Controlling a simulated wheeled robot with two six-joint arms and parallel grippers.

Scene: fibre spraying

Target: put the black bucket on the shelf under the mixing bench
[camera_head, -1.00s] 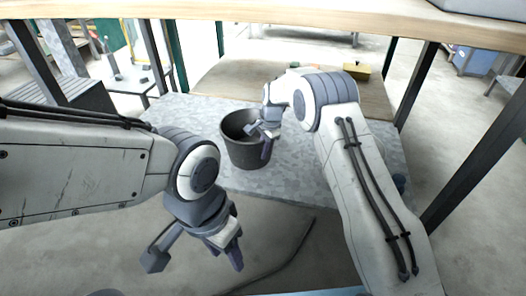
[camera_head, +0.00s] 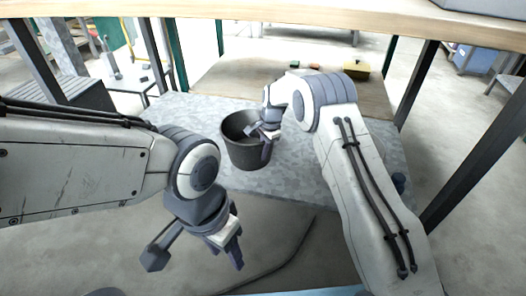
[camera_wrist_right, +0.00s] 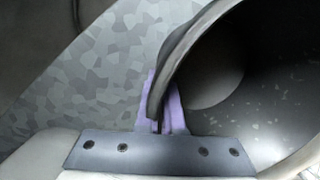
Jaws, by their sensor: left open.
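The black bucket (camera_head: 246,152) stands upright on the grey mottled metal shelf (camera_head: 290,183) under the wooden bench top (camera_head: 300,14). My right gripper (camera_head: 266,142) is at the bucket's right rim. In the right wrist view, the bucket's rim (camera_wrist_right: 185,62) runs between the fingers of the right gripper (camera_wrist_right: 162,108), which are close together on its wall. The bucket's inside looks empty where it shows. My left gripper (camera_head: 197,254) is open and empty, in front of the shelf and apart from the bucket.
Dark bench legs (camera_head: 412,88) stand at the sides of the shelf. A tan board (camera_head: 225,82) behind it bears a yellow block (camera_head: 357,70) and small items. A small dark object (camera_head: 399,182) is at the shelf's right edge. The shelf is bare around the bucket.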

